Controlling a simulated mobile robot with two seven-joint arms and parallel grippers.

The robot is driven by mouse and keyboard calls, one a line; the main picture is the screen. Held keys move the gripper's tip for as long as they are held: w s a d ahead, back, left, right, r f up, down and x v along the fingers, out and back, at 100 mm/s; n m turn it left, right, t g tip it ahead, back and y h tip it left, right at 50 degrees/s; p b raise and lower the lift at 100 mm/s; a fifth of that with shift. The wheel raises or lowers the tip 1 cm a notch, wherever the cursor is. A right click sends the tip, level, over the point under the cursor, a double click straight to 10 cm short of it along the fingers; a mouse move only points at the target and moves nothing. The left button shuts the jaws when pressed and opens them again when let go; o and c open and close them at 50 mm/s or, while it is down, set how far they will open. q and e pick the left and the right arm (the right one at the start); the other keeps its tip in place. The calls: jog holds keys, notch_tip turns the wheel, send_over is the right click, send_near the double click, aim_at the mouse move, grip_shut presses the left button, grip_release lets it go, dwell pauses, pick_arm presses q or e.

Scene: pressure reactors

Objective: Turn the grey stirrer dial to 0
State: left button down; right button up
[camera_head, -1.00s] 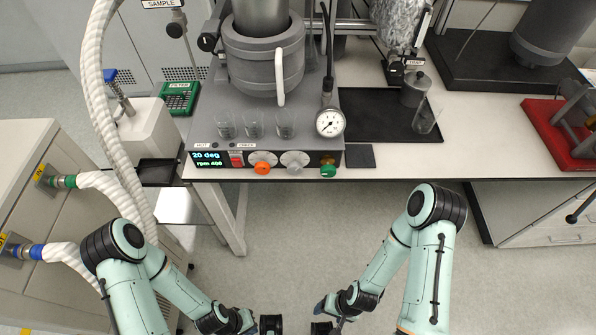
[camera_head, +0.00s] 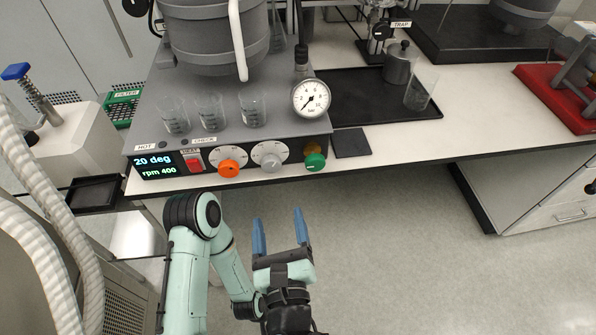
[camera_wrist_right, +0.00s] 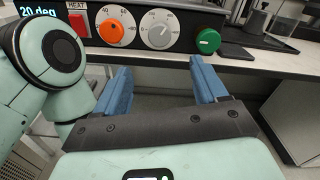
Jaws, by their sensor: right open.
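The grey stirrer dial (camera_head: 270,160) sits on the reactor's front panel, between the orange dial (camera_head: 229,168) and the green knob (camera_head: 315,161). The display (camera_head: 157,166) reads 20 deg and rpm 400. My right gripper (camera_head: 279,226) is open and empty, below and in front of the panel, with its blue fingers pointing toward the dials. In the right wrist view, the grey dial (camera_wrist_right: 159,36) shows ahead, above the gap between the open fingers (camera_wrist_right: 161,80), clearly apart from them.
A red switch (camera_head: 194,163) is left of the dials. Glass beakers (camera_head: 211,112) and a pressure gauge (camera_head: 311,98) stand above the panel. A black tray (camera_head: 350,105) lies right of the reactor base. The floor right of my gripper is clear.

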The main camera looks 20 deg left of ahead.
aim_at(271, 167)
jog(key=x, duration=1.3)
jog(key=shift+a+r+p, duration=0.15)
jog(key=shift+r+p, duration=0.05)
jog(key=shift+p, duration=0.1)
jog(key=c, duration=1.1)
